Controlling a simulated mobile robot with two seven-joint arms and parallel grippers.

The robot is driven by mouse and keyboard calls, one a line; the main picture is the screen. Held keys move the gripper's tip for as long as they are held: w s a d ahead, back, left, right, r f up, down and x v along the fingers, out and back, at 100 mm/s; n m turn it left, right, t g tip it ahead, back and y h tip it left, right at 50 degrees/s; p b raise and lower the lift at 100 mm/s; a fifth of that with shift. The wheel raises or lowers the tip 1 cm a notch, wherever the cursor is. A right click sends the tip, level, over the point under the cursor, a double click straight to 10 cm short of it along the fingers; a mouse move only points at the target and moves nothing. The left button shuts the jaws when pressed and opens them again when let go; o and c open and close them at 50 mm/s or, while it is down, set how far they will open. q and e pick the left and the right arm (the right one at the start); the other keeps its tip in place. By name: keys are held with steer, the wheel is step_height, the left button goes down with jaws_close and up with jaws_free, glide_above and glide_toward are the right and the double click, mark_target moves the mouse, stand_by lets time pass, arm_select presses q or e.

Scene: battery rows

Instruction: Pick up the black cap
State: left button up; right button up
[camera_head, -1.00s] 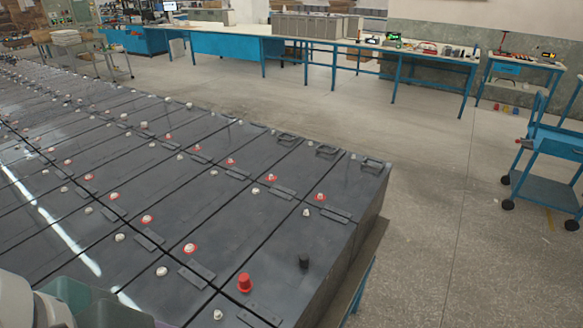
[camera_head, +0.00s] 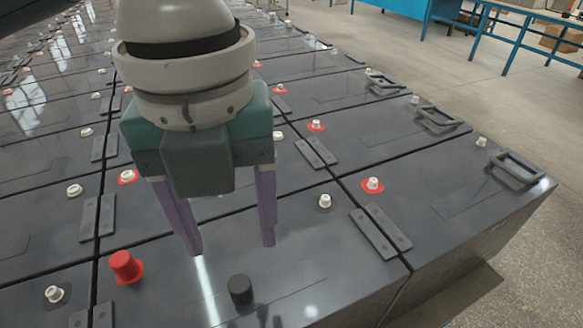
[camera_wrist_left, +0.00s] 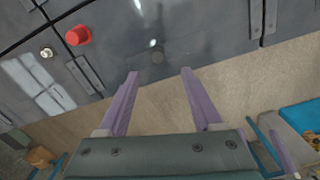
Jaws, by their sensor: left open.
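The black cap (camera_head: 240,290) is a small dark cylinder standing on a dark grey battery top (camera_head: 310,275) at the lower middle of the head view. In the left wrist view it shows as a small dark round shape (camera_wrist_left: 157,57) just past the fingertips, between their lines. My left gripper (camera_head: 232,247) has two purple fingers pointing down and spread apart, with nothing between them. It is above and behind the cap in the head view, not touching it. My right gripper is not in view.
A larger red cap (camera_head: 125,266) stands left of the black cap. White terminals (camera_head: 325,201), some with red rings, and flat dark bars (camera_head: 380,231) rise from the battery rows. Carrying handles (camera_head: 516,168) line the right edge. Open floor (camera_head: 530,245) lies beyond the battery edge.

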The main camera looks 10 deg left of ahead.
mark_target(238, 283)
arm_select(q)
steer(key=f, duration=0.2)
steer(key=shift+s+a+f, duration=0.15)
steer(key=shift+s+f, duration=0.05)
steer(key=shift+f, duration=0.1)
step_height(238, 283, down, 6)
steer(key=shift+f, duration=0.1)
steer(key=shift+c, duration=0.2)
jaws_close()
